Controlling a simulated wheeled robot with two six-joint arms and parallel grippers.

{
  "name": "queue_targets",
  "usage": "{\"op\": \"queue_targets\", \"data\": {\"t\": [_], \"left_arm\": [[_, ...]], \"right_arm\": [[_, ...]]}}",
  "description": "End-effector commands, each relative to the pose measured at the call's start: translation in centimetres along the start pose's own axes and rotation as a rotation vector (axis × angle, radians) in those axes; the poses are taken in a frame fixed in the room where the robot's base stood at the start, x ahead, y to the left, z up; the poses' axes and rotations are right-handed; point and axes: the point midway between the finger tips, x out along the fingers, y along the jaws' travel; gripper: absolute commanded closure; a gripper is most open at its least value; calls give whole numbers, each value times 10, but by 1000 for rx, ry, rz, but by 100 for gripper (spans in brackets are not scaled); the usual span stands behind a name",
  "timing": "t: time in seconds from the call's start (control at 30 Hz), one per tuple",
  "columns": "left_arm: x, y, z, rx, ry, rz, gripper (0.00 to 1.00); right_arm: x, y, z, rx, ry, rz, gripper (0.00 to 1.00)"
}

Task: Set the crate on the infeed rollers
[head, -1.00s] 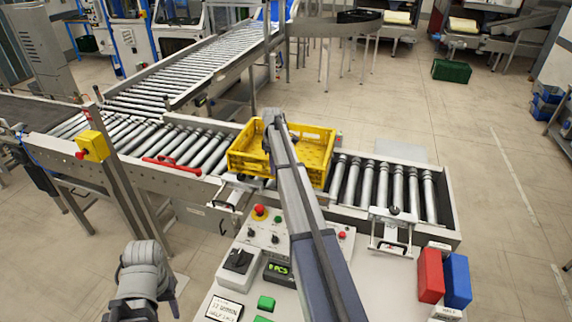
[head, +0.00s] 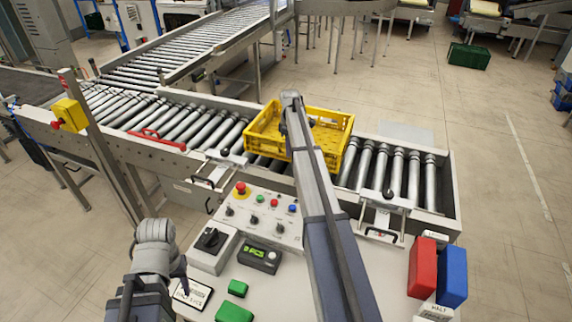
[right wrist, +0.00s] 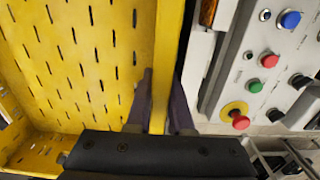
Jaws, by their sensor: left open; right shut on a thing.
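The yellow crate (head: 342,152) is upright over the short roller section (head: 398,178), inside its side rails in the head view. I cannot tell whether its base touches the rollers. My right arm reaches across it and hides part of its near side and the gripper. In the right wrist view, my right gripper (right wrist: 158,105) is shut on the crate's near wall, one finger on each side; the slotted yellow crate floor (right wrist: 85,60) lies to the left. My left gripper (head: 183,277) is open and empty, low at the left, away from the crate.
A control panel (head: 262,215) with buttons and knobs stands just in front of the rollers. Red (head: 423,267) and blue (head: 453,275) blocks are at its right. Clamps with handles (head: 385,205) sit on the near rail. Bare rollers lie on both sides of the crate.

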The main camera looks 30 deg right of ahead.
Motion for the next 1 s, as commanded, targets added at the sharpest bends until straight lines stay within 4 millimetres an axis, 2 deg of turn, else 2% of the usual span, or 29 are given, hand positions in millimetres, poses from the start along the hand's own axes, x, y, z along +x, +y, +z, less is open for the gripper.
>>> {"op": "queue_targets", "data": {"t": [0.03,0.2,0.47,0.8,1.0], "left_arm": [[16,2,-1,1,0,0,50],[36,3,-2,2,0,-1,50],[37,4,-2,1,0,-1,50],[71,7,-4,0,0,0,50],[73,7,-4,-1,0,0,50]], "right_arm": [[16,0,0,0,0,2,100],[36,0,0,0,0,2,100],[38,0,0,0,0,2,100],[72,0,0,0,0,2,100],[74,0,0,0,0,2,100]]}}
